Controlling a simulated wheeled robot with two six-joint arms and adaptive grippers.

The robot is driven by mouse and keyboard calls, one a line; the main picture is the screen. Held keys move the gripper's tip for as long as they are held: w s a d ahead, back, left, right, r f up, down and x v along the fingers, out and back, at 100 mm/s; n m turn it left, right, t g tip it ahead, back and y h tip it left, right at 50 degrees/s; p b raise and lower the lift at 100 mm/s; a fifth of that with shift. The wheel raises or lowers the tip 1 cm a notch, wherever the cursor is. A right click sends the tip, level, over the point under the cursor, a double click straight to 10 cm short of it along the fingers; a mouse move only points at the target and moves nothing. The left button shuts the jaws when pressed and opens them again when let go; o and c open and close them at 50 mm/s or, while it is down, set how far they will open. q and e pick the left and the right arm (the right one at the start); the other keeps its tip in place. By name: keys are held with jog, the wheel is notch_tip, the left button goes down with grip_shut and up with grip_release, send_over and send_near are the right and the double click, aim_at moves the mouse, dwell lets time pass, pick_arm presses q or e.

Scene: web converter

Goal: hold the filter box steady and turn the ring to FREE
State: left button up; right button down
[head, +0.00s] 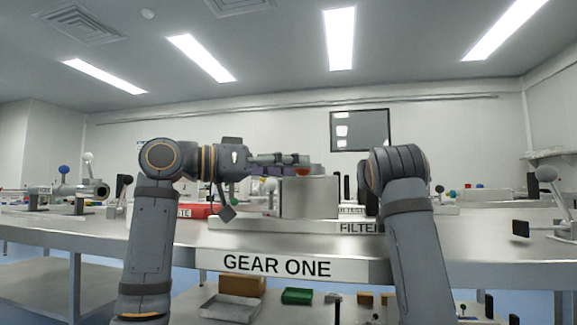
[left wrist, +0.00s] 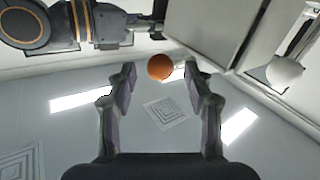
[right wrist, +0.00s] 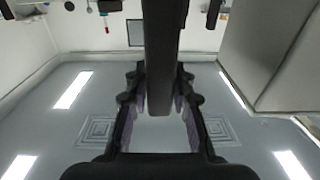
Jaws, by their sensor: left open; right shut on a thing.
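The grey filter box (head: 310,197) stands on the bench behind the FILTER label (head: 358,227); its pale side also shows in the right wrist view (right wrist: 283,50). My left gripper (head: 306,163) is open at the top left of the box. An orange round piece (head: 303,172) is at its fingertips; in the left wrist view this piece (left wrist: 160,67) sits between the open fingers, apart from both. My right gripper (right wrist: 160,98) is shut on a dark upright bar (right wrist: 163,50); in the head view my right arm hides it. I cannot make out the ring or a FREE mark.
A GEAR ONE label (head: 277,265) is on the bench front. A red box (head: 200,211) is left of the filter box. A lever with a white ball (head: 547,174) stands far right. In the left wrist view a white ball (left wrist: 284,73) is close to the box.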

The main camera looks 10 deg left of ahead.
pick_arm(q)
jog(key=v, duration=1.2)
jog(key=shift+s, duration=0.15)
jog(key=shift+r, duration=0.1)
jog(key=shift+c, duration=0.2)
jog(key=shift+d, duration=0.15)
jog(key=shift+c, duration=1.2)
jog(key=d+m, duration=0.1)
jog(key=d, duration=0.1)
jog(key=d+m+t+y, duration=0.1)
jog(key=d+m, duration=0.1)
jog(key=d, duration=0.1)
jog(key=w+d+f+m+y, duration=0.1)
jog(key=d+m, duration=0.1)
jog(key=shift+d, duration=0.25)
jog(key=c, duration=0.7)
jog(key=d+m+t+y, duration=0.1)
jog(key=d+m, duration=0.1)
jog(key=s+d+m+t+y, duration=0.1)
jog(key=d+m, duration=0.1)
jog(key=shift+s+d+r+m+t, duration=0.2)
jog(key=shift+d+r+m+t, duration=0.1)
jog(key=shift+t, duration=0.1)
grip_shut()
jog(key=shift+s+d+r+m+t+y, duration=0.15)
jog(key=shift+s+d+m+t+y, duration=0.15)
jog(key=shift+s+m+t+y, duration=0.4)
jog(key=shift+s+d+r+m+t+y, duration=0.2)
jog(key=shift+s+d+m+t+y, duration=0.15)
jog(key=shift+s+m+t, duration=0.4)
